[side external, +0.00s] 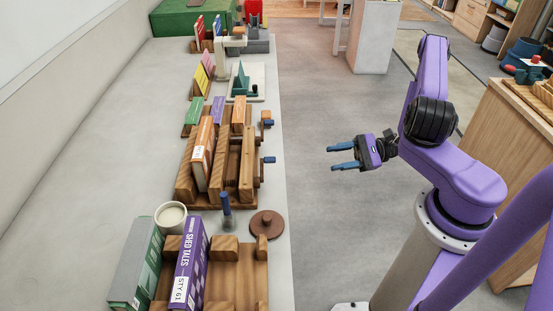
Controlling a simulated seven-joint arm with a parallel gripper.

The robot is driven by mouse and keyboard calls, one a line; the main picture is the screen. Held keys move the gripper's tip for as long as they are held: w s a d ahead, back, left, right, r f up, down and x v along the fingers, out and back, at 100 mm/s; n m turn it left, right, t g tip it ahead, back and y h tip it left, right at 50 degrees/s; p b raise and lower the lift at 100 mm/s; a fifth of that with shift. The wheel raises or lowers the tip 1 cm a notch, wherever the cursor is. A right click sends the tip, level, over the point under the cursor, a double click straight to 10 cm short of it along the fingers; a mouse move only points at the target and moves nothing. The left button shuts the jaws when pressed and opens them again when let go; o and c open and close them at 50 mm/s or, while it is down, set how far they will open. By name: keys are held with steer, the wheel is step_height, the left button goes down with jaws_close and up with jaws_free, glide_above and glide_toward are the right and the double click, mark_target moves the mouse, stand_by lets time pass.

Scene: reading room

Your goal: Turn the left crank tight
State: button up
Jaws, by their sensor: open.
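A wooden book press (247,150) stands on the long grey counter with an orange-spined book (204,150) in it. I cannot tell from this view which one is the left crank, or how tight either is. My gripper (331,158) is open and empty, with its blue fingers pointing left. It is apart from both cranks, to the right of the nearer one and beyond the counter edge.
A purple book (191,262) and a green-grey book (137,262) stand at a wooden rack in front. A white cup (171,217), a blue-topped post (226,209) and a round brown knob (267,224) are near the press. Floor (315,220) lies between counter and arm.

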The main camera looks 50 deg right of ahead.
steer(key=w+a+t, duration=0.1)
steer(key=w+a, duration=0.2)
steer(key=w, duration=0.1)
steer(key=w+a+m+t+h, duration=0.1)
steer(key=w+a, duration=0.3)
steer(key=w+a+f+m, duration=0.1)
steer(key=w+a, duration=0.3)
steer(key=shift+w+a+t+h, duration=0.2)
steer(key=shift+w+t+h, duration=0.1)
steer(key=shift+t, duration=0.1)
steer(key=shift+c, duration=0.3)
jaws_close()
